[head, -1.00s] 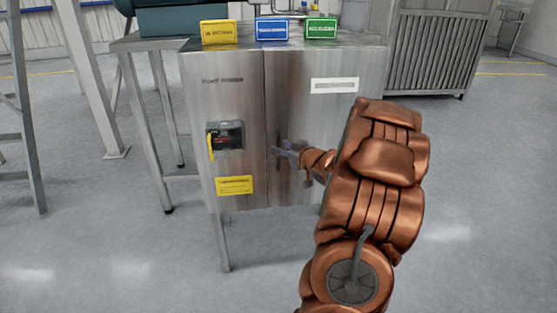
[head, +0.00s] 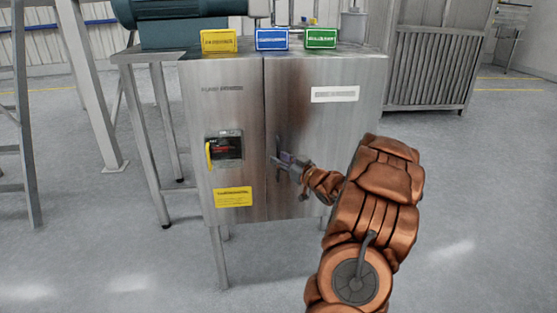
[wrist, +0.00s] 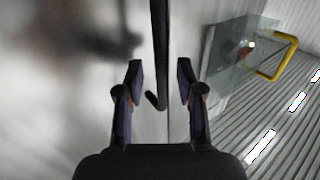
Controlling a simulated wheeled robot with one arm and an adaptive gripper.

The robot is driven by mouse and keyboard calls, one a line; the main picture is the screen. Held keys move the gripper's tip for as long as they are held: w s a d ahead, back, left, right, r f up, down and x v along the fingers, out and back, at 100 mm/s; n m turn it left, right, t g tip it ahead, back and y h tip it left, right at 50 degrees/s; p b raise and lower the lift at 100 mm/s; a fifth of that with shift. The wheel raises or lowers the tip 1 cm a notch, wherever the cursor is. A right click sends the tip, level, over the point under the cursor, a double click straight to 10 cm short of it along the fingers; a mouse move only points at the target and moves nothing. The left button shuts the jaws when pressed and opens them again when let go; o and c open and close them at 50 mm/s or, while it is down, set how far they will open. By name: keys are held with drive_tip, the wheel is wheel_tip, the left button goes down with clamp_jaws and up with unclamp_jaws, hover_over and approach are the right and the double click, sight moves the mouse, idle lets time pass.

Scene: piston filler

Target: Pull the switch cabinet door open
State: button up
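The switch cabinet (head: 225,100) is a brushed steel box on legs, ahead of me in the head view. Its right door (head: 335,120) looks closed against the left panel, with a dark seam between them. A dark bar handle (wrist: 159,55) runs between my two fingers in the wrist view, its hooked end near the fingertips. My gripper (head: 283,160) is at the door by the seam. In the wrist view my gripper (wrist: 160,85) is open, with a gap on each side of the handle. Whether the fingertips reach past the handle is unclear.
A switch with a yellow handle (head: 209,154) sits on the left panel; its yellow loop (wrist: 278,57) shows in the wrist view. Yellow, blue (head: 272,39) and green boxes stand on top. A steel table (head: 150,57) is at left. Floor in front is clear.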

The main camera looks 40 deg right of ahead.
drive_tip(key=shift+w, duration=0.8)
clamp_jaws()
